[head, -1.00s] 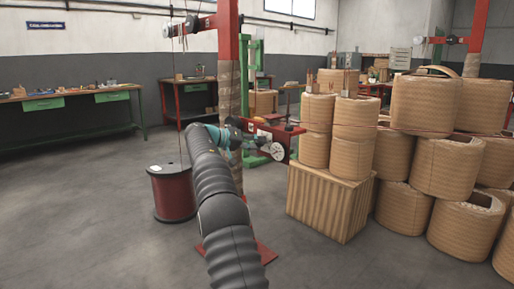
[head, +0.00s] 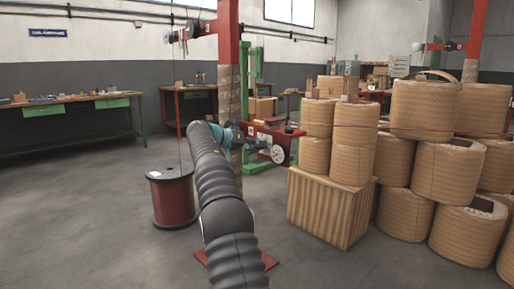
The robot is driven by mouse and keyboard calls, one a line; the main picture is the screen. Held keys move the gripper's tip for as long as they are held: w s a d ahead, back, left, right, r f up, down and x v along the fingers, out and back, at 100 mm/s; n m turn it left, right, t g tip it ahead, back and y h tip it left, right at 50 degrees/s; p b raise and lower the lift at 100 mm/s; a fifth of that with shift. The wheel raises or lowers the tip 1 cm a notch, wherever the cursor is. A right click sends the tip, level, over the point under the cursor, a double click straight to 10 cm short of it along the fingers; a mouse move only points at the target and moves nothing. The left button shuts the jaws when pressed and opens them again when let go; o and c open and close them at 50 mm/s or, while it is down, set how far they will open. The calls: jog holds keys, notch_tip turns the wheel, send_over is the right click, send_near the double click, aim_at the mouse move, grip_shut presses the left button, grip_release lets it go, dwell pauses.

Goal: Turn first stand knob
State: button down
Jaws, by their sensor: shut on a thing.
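The first stand is a red post (head: 228,22) with a wrapped lower part, just behind my arm. At its top a short arm carries pale discs (head: 193,28), with a thin wire running down to a dark red spool. My gripper (head: 264,142) is at mid-height on the right side of the post, beyond my teal wrist, small and partly hidden. It is shut at the stand, apparently on the knob, but the fingers and the knob cannot be made out clearly. A white wheel (head: 278,154) shows just right of the gripper, in front of a red machine body.
The dark red spool (head: 173,198) stands on the floor left of my arm. A wooden crate (head: 324,209) bearing coils and more stacked wrapped coils (head: 446,170) crowd the right. A workbench (head: 70,104) lines the left wall. The floor at left is clear.

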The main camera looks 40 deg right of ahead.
jog(key=shift+f, duration=0.15)
jog(key=c, duration=1.1)
grip_release()
jog(key=v, duration=1.2)
